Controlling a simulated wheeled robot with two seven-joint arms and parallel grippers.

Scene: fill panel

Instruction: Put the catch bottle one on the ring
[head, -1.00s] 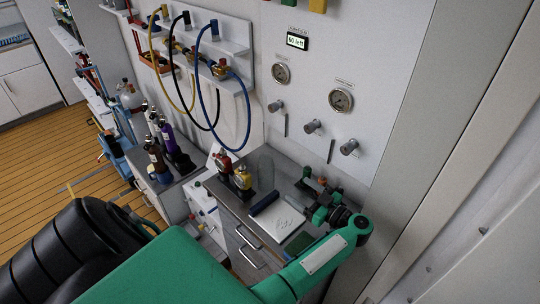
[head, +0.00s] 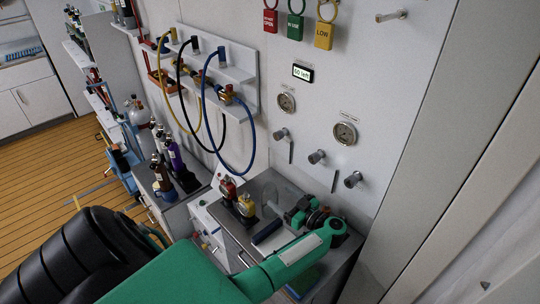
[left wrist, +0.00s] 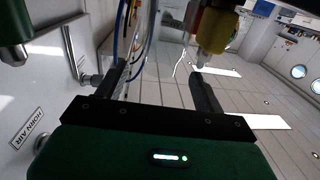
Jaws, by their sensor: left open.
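No label reading catch bottle one is legible, and I cannot tell which item is the ring. A red bottle (head: 228,189) and a yellow bottle (head: 245,205) stand side by side on the grey counter. In the left wrist view the yellow bottle (left wrist: 219,35) shows beyond the right finger, apart from it. A faint clear cylinder (head: 283,196) is on the counter behind the yellow one, just left of my left gripper (head: 303,213). That gripper is open over the counter; in the left wrist view its fingers (left wrist: 160,87) have nothing between them. My right gripper is not in view.
The wall panel holds gauges (head: 345,133), protruding valve knobs (head: 317,157) and looped hoses (head: 221,165). Coloured tags (head: 296,27) hang from rings above. A dark roll (head: 267,232) lies on the counter. Purple and brown bottles (head: 176,160) stand on a lower bench at left.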

